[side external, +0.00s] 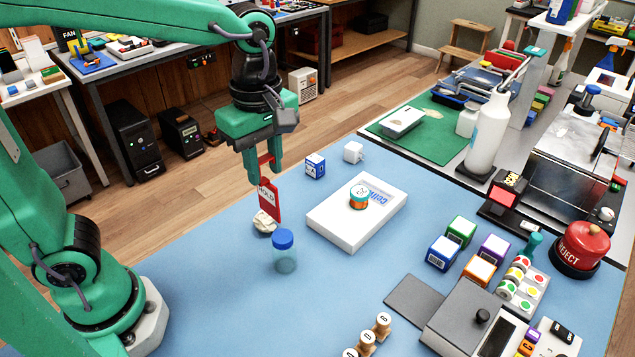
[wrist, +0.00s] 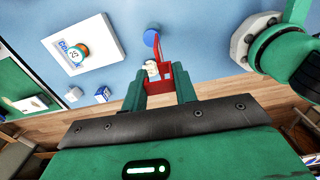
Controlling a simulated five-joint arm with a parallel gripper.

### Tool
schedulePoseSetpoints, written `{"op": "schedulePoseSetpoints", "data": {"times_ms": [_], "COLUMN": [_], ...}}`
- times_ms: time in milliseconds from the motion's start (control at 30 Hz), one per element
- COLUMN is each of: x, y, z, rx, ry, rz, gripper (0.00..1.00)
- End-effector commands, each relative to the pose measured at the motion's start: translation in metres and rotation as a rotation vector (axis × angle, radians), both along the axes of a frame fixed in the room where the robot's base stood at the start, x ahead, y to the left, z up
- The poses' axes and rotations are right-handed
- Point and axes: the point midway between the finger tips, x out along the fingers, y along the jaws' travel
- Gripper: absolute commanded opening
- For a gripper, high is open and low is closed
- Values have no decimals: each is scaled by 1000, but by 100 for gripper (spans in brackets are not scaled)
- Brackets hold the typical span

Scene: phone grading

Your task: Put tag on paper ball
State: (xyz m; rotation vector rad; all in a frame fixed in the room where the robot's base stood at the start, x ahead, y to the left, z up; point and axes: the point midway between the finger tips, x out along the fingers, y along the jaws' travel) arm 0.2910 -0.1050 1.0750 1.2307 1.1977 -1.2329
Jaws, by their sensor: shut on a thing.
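My gripper (side external: 266,170) is shut on a red tag (side external: 270,200) with white lettering, which hangs down between the fingers. In the wrist view my gripper (wrist: 160,90) also shows the red tag (wrist: 163,75) between its fingers. The paper ball (side external: 265,221) is a crumpled whitish lump on the blue mat, directly below the tag. The tag's lower end appears at or just above the ball; whether they touch I cannot tell. In the wrist view a pale lump that looks like the paper ball (wrist: 152,70) shows beside the tag.
A clear jar with a blue lid (side external: 283,250) stands close in front of the ball. The mat at left is clear.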

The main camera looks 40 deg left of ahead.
Motion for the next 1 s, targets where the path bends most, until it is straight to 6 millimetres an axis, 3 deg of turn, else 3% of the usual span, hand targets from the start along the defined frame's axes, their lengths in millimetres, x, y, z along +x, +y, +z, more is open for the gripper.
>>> {"op": "schedulePoseSetpoints", "data": {"times_ms": [467, 1000], "x": [6, 47], "y": [15, 85], "z": [-7, -56], "rx": [0, -1], "ry": [2, 4], "rz": [35, 36], "gripper": [0, 0]}}
